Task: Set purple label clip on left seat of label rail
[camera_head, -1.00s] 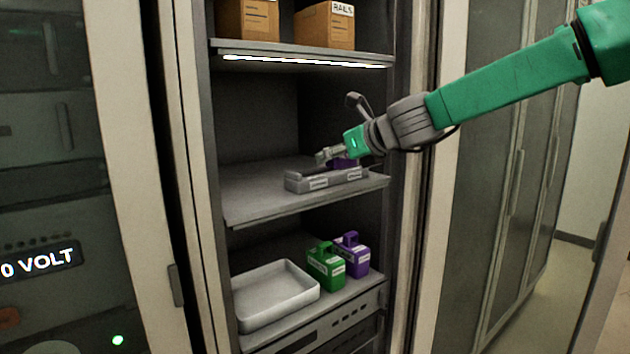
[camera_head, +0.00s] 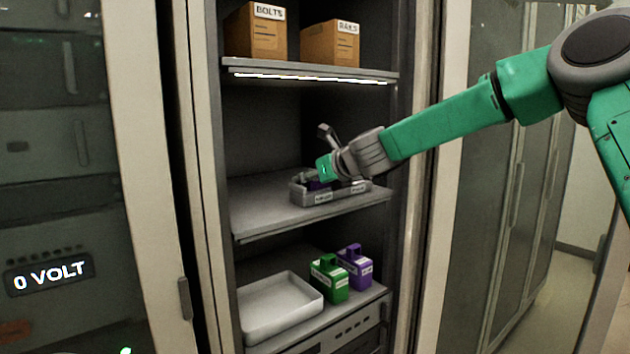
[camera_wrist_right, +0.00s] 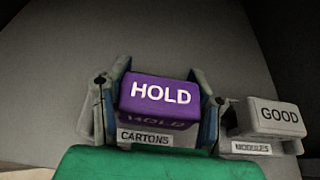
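The grey label rail (camera_head: 341,195) lies on the middle shelf. The purple label clip (camera_wrist_right: 160,93), marked HOLD, is at the rail's left seat, directly above the CARTONS label (camera_wrist_right: 145,137) in the right wrist view. My right gripper (camera_head: 316,178) is at the rail's left part, with its fingers on either side of the purple clip, shut on it. Whether the clip rests fully in the seat is hard to tell. A light clip marked GOOD (camera_wrist_right: 268,118) sits at the right seat, above the MODULES label (camera_wrist_right: 251,148). My left gripper is not in view.
Cardboard boxes marked BOLTS (camera_head: 256,35) and RAILS (camera_head: 331,44) stand on the upper shelf. The lower shelf holds a white tray (camera_head: 280,312), a green case (camera_head: 328,280) and a purple case (camera_head: 355,268). The middle shelf is clear left of the rail.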

